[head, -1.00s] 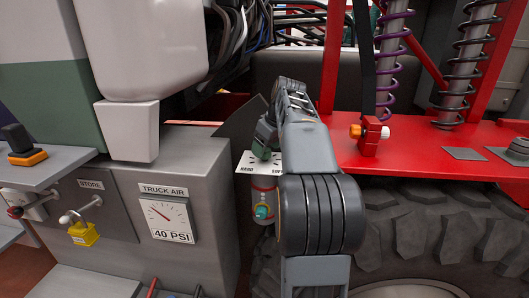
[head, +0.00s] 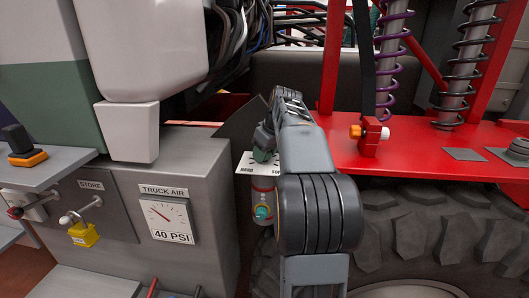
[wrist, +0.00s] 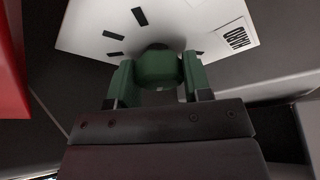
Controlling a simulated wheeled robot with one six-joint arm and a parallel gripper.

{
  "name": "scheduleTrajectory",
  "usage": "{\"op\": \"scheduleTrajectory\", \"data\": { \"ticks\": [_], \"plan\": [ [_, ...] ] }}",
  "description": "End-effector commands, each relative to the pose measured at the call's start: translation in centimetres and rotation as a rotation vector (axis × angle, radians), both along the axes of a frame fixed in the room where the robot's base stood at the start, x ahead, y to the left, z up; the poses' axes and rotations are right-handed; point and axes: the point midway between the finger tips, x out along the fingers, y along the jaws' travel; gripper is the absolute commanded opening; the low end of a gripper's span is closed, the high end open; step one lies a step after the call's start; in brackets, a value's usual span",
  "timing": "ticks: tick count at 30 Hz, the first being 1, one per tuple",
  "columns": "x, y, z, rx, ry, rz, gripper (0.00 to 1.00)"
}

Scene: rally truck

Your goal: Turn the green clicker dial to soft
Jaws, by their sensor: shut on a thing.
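The green clicker dial (wrist: 157,66) sits on a white plate (wrist: 90,28) with black tick marks. In the wrist view my gripper (wrist: 158,76) has one green-tinted finger on each side of the dial and is shut on it. The word HARD is readable at the plate's right edge in the wrist view; no pointer on the dial is clear. In the head view the plate (head: 243,160) shows HARD at left and a partly covered label at right. My arm hides much of the dial and gripper there.
A reddish cylinder with a teal knob (head: 262,212) hangs below the plate. The red truck body (head: 430,165) and a large tyre (head: 430,230) are to the right. A grey cabinet with a gauge (head: 165,218) stands at left. Coil springs (head: 390,60) rise behind.

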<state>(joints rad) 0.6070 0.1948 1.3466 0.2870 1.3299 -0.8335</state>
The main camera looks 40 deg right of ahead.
Motion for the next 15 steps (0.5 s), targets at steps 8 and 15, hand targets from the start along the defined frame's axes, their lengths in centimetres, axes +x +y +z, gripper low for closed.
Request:
{"op": "scheduleTrajectory", "data": {
  "ticks": [8,15],
  "plan": [
    [0.00,0.02,0.02,0.000,0.000,-0.005,0.22],
    [0.02,0.05,0.04,0.000,-0.001,-0.088,0.22]
  ]
}}
